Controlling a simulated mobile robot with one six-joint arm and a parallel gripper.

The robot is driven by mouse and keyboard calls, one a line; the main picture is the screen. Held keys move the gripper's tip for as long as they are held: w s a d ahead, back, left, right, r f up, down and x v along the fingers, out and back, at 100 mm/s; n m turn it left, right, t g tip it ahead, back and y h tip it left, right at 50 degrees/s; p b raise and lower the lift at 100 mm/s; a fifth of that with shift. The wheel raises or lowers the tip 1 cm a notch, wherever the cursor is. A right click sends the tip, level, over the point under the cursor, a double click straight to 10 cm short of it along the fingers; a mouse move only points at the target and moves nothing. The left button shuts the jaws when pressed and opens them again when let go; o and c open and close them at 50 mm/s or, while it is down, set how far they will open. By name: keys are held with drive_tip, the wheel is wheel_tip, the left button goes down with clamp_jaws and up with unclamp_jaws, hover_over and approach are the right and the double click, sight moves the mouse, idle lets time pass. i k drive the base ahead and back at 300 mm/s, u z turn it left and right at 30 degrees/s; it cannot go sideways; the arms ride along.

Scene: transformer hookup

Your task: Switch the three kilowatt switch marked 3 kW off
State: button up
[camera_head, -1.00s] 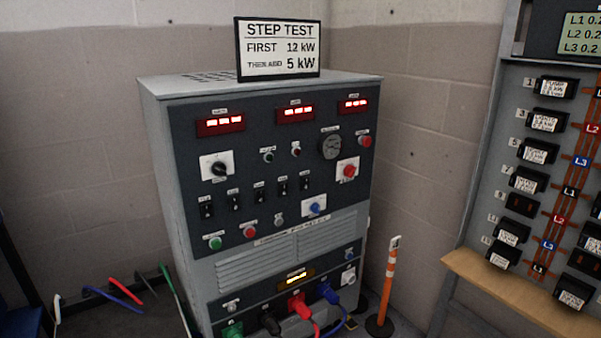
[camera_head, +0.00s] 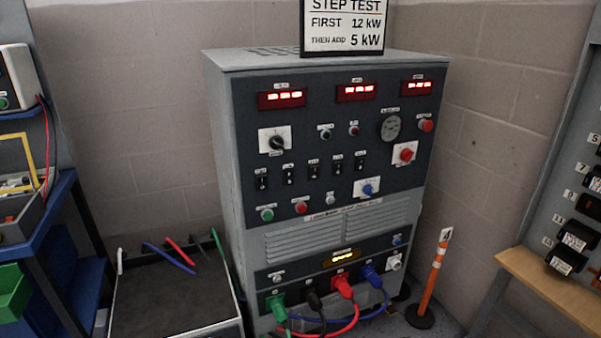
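The grey load cabinet (camera_head: 222,130) stands in the middle of the head view. A row of several small black switches crosses its dark front panel, from the leftmost switch (camera_head: 262,180) through the middle switch (camera_head: 314,169) to the rightmost switch (camera_head: 360,161). Each has a small label above it, too small to read, so I cannot tell which is marked 3 kW. Whether each switch is on or off is also too small to tell. My gripper is not in view.
Above the switches are red displays (camera_head: 281,99) and a black rotary knob (camera_head: 277,143). Red (camera_head: 301,208) and green (camera_head: 267,214) buttons sit below. Plugged cables (camera_head: 344,287) hang at the bottom front. An orange post (camera_head: 436,270) stands right, a grey bin (camera_head: 180,327) left.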

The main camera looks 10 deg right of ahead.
sight(288, 175)
drive_tip(key=u, duration=0.45)
drive_tip(key=k, duration=1.35)
drive_tip(key=u, duration=0.9)
drive_tip(key=i, duration=1.2)
drive_tip(key=u, duration=0.35)
